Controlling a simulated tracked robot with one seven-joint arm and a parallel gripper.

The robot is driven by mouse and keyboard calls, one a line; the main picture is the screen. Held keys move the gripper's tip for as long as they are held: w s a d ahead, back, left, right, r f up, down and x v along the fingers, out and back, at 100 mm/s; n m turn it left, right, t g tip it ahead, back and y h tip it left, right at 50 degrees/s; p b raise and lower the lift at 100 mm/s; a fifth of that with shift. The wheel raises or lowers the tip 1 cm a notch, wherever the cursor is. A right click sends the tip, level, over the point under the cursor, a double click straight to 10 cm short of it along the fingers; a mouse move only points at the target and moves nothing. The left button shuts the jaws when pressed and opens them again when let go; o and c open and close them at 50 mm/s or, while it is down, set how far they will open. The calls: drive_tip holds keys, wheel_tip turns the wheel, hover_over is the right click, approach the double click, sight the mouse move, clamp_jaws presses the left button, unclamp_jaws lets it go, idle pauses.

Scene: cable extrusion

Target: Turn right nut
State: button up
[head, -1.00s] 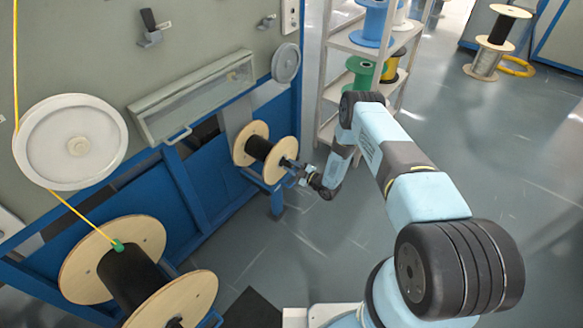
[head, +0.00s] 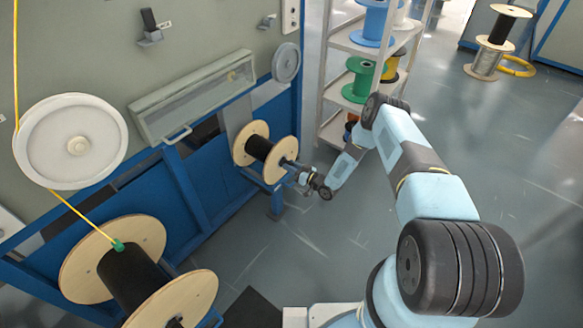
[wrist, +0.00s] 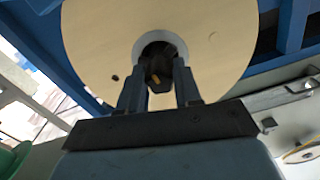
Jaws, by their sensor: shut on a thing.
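The right spool (head: 258,146) has pale wooden flanges and a black core, and sits on its shaft at the blue frame. My gripper (head: 300,172) is at the front end of that shaft. In the wrist view my gripper (wrist: 160,82) has its two dark fingers closed around the dark right nut (wrist: 157,68), in front of the flange's light grey hub ring. The nut is too small to make out in the head view.
A larger left spool (head: 130,275) with a yellow cable stands at the lower left. A white pulley wheel (head: 70,142) is on the machine panel. A shelf (head: 345,42) with coloured spools stands behind my arm.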

drive_tip(key=shift+s+d+f+m, duration=0.1)
drive_tip(key=shift+m, duration=6.05)
drive_tip(key=shift+d+m, duration=0.1)
drive_tip(key=shift+m, duration=6.05)
drive_tip(key=shift+a, duration=0.1)
drive_tip(key=o, duration=1)
drive_tip(key=shift+o, duration=0.2)
drive_tip(key=v, duration=1.3)
drive_tip(key=shift+s+d, duration=0.15)
drive_tip(key=shift+d, duration=0.1)
